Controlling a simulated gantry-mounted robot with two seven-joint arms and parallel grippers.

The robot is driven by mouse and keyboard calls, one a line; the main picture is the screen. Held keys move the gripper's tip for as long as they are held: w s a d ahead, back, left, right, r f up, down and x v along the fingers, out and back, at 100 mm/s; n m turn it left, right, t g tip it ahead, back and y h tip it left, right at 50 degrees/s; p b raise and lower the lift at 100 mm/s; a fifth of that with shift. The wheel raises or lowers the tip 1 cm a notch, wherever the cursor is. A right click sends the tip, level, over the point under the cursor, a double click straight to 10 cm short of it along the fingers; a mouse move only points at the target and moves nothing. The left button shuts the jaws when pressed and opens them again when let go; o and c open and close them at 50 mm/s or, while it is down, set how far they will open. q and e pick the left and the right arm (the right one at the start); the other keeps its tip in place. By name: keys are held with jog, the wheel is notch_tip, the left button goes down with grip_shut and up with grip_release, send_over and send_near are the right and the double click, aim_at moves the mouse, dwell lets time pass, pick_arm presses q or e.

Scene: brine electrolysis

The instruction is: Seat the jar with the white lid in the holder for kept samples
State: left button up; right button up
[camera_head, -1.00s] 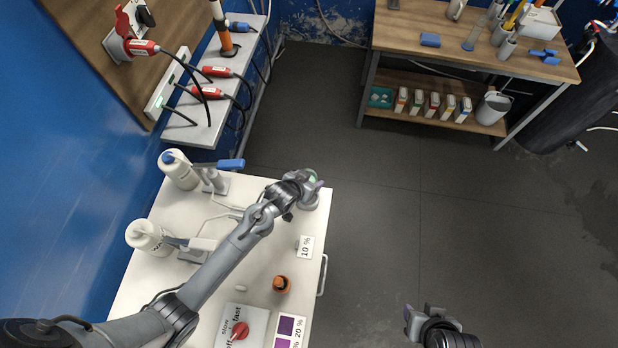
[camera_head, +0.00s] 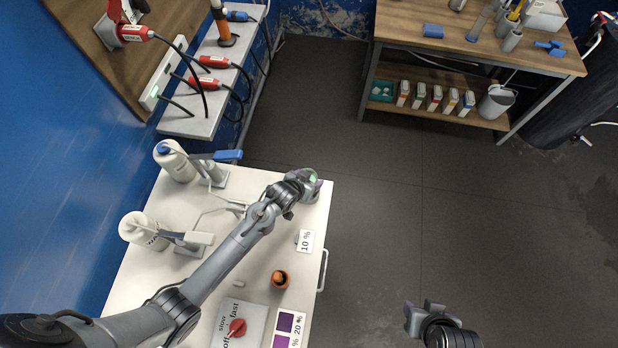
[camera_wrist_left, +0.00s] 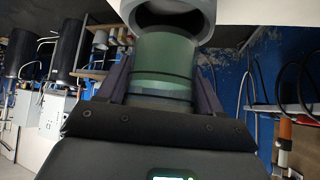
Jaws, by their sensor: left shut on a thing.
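My left gripper (camera_wrist_left: 160,90) is shut on a greenish, see-through jar (camera_wrist_left: 163,65), one finger on each side of it. A grey-white round holder (camera_wrist_left: 172,14) with a dark opening is at the jar's far end. I cannot tell whether the jar's end is inside it or only in front of it. No white lid shows; that part of the jar may be hidden. In the head view the left gripper (camera_head: 298,184) is at the table's far right corner, over a small grey holder (camera_head: 310,194). My right gripper (camera_head: 424,309) is over the floor, away from the table.
A wooden bench (camera_head: 480,52) stands at the back right. The floor between is clear.

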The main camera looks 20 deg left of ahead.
pick_arm(q)
jog(key=shift+p, duration=0.8)
dwell(1.4)
jog(key=shift+f, duration=0.6)
dwell(0.5)
dwell(0.9)
jog(key=shift+f+b, duration=0.3)
jog(key=shift+f, duration=0.25)
dwell(0.8)
jog(key=shift+s+a+f, duration=0.1)
jog(key=shift+s+f, duration=0.05)
jog(key=shift+f, duration=0.1)
dwell(0.4)
jog(key=shift+r+p, duration=0.2)
jog(key=shift+p, duration=0.35)
jog(key=shift+r, duration=0.15)
dwell(0.4)
dwell(0.5)
